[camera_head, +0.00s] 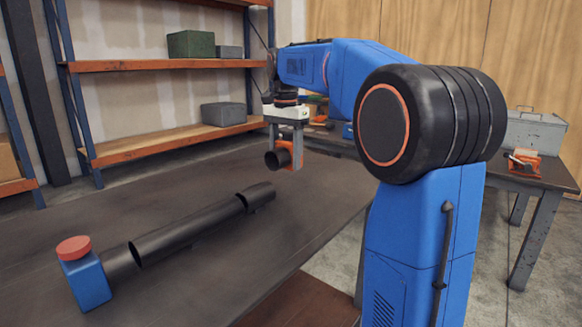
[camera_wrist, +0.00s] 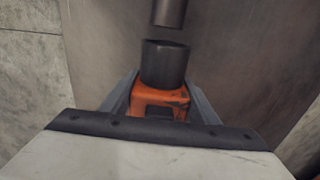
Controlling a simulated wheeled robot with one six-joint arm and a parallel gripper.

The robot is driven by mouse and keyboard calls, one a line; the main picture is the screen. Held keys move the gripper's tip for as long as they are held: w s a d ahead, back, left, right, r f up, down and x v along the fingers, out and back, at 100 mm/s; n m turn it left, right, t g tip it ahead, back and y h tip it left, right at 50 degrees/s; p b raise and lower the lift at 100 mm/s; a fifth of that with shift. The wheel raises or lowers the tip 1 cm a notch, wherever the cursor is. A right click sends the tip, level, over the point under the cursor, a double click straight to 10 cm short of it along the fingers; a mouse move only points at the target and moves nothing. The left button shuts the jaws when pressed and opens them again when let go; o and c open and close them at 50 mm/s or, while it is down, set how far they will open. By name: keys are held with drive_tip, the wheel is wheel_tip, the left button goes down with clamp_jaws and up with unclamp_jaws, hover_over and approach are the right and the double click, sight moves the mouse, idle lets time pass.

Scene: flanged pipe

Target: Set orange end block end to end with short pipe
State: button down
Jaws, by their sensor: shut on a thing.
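My gripper (camera_head: 286,148) is shut on the orange end block and holds it above the table. The block's black pipe stub (camera_head: 277,159) faces left and toward the camera in the head view, and most of its orange body is hidden by the fingers. In the wrist view the orange end block (camera_wrist: 158,99) sits between both fingers, with its black stub (camera_wrist: 165,64) pointing up the picture. The short pipe (camera_head: 260,195) is the dark piece at the right end of the row on the table. A dark pipe end (camera_wrist: 169,12) shows beyond the stub, apart from it.
A longer dark pipe (camera_head: 188,226) lies left of the short pipe, in line with it. A blue block with a red cap (camera_head: 84,276) stands at the row's left end. The dark table (camera_head: 310,210) is clear right of the row. Shelves (camera_head: 160,65) stand behind.

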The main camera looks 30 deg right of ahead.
sight(285, 141)
drive_tip(key=shift+f, duration=3.95)
drive_tip(key=shift+f, duration=0.1)
drive_tip(key=c, duration=0.7)
unclamp_jaws()
wheel_tip(285, 141, up, 12)
drive_tip(key=shift+r, duration=0.1)
